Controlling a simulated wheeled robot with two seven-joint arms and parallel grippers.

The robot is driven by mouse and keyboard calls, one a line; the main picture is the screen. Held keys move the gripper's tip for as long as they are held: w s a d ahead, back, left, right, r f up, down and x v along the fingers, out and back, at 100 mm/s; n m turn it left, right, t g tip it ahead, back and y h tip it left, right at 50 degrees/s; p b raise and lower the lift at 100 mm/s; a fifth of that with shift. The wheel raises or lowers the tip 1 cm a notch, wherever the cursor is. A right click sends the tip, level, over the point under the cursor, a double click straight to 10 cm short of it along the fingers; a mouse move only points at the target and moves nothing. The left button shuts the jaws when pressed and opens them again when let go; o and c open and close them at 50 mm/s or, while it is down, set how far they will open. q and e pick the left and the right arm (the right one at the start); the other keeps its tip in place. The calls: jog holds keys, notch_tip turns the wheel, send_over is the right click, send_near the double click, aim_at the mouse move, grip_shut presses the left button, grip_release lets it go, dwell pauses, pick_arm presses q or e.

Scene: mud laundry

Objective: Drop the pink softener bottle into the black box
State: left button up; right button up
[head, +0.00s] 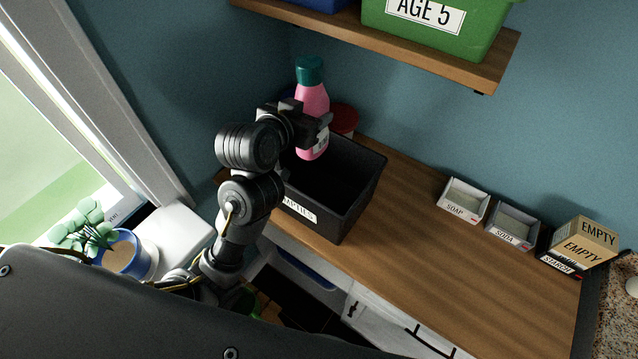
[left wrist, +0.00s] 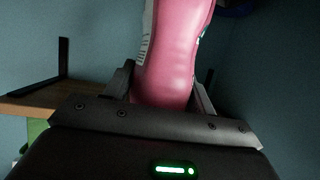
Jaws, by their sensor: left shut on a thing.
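The pink softener bottle (head: 313,98) has a dark green cap and is upright, slightly tilted, in the head view. My left gripper (head: 321,122) is shut on it and holds it over the far side of the black box (head: 357,203). The bottle's lower end shows against the box's dark opening; I cannot tell how far it is above or inside the rim. The left wrist view shows the pink bottle (left wrist: 172,60) between the two fingers. The box stands on the wooden counter with a white label on its front, partly hidden by my arm. My right gripper is not in view.
A red-lidded container (head: 345,118) stands behind the box. A wooden shelf (head: 440,55) with a green bin (head: 440,25) hangs above. Small soap (head: 463,200) and soda (head: 512,226) trays and a carton (head: 581,244) stand right on the counter (head: 420,250). A potted plant (head: 122,256) is left.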

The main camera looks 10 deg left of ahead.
pick_arm(q)
notch_tip(320, 180, down, 6)
jog(key=b, duration=0.4)
jog(key=shift+f+b, duration=0.1)
jog(key=shift+b, duration=0.25)
jog(key=shift+w+a+f, duration=0.1)
jog(key=shift+a+f, duration=0.05)
jog(key=shift+f, duration=0.05)
jog(key=shift+f+b, duration=0.6)
jog(key=shift+b, duration=0.15)
notch_tip(320, 180, down, 5)
jog(key=b, duration=0.4)
jog(key=shift+r+b, duration=0.15)
jog(key=shift+b, duration=0.2)
jog(key=o, duration=1.1)
jog(key=shift+c, duration=0.2)
